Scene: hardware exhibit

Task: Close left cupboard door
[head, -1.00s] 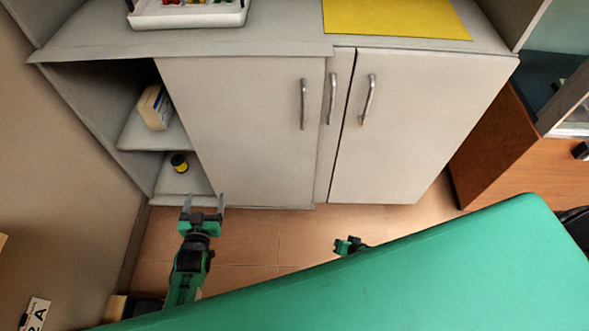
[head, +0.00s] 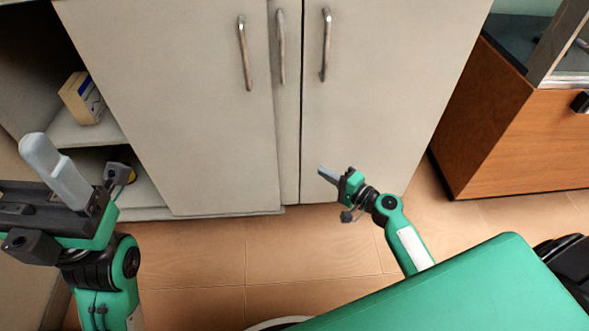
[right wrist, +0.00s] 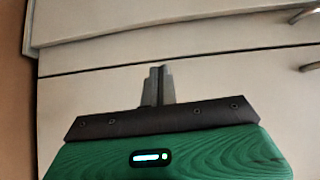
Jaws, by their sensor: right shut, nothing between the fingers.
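The left cupboard door (head: 180,110) is a pale panel with a metal handle (head: 244,52) near its right edge. To its left the cupboard is open, showing shelves. My right gripper (head: 325,172) is before the lower part of the right door (head: 385,85), apart from the left door's handle. In the right wrist view its fingers (right wrist: 158,85) are together and empty, with a pale panel behind. My left gripper (head: 45,160) is large at the lower left, before the open shelves. One finger stands at the end of its rail; the other is out of frame.
A box (head: 82,98) stands on a shelf (head: 85,132), and a small can (head: 120,174) stands lower, partly hidden by my left gripper. A wooden cabinet (head: 490,125) stands at the right. The tiled floor (head: 290,250) before the cupboard is clear.

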